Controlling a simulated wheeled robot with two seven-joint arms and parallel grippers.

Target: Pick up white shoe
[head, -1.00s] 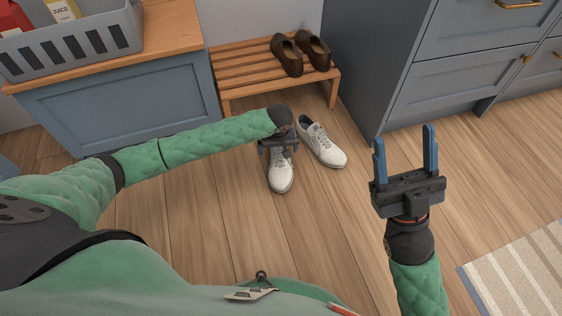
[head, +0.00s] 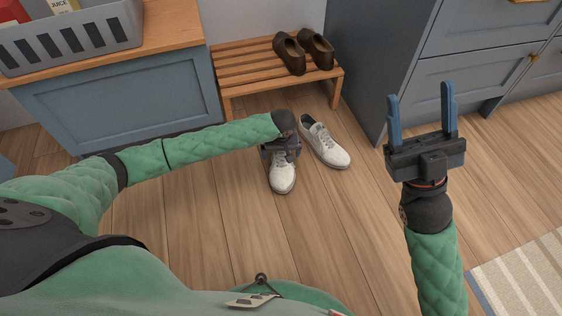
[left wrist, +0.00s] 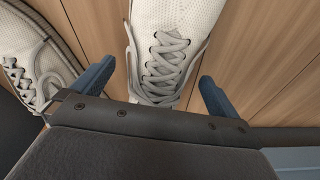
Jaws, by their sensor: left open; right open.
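Two white shoes with laces stand on the wooden floor in front of the bench. The nearer white shoe (head: 283,178) is partly hidden by my left gripper (head: 281,155) in the head view. In the left wrist view, this shoe (left wrist: 163,55) lies between the two open blue fingers of my left gripper (left wrist: 152,82), with a gap on each side. The other white shoe (head: 325,143) stands to the right; it shows at the left edge of the left wrist view (left wrist: 32,62). My right gripper (head: 422,112) is open and empty, raised to the right of the shoes.
A wooden slatted bench (head: 245,70) holds brown shoes (head: 290,53). A blue cabinet (head: 125,103) with a grey crate (head: 75,40) stands at left, blue drawers (head: 440,80) at right. A striped rug (head: 530,270) lies front right. The floor nearer me is clear.

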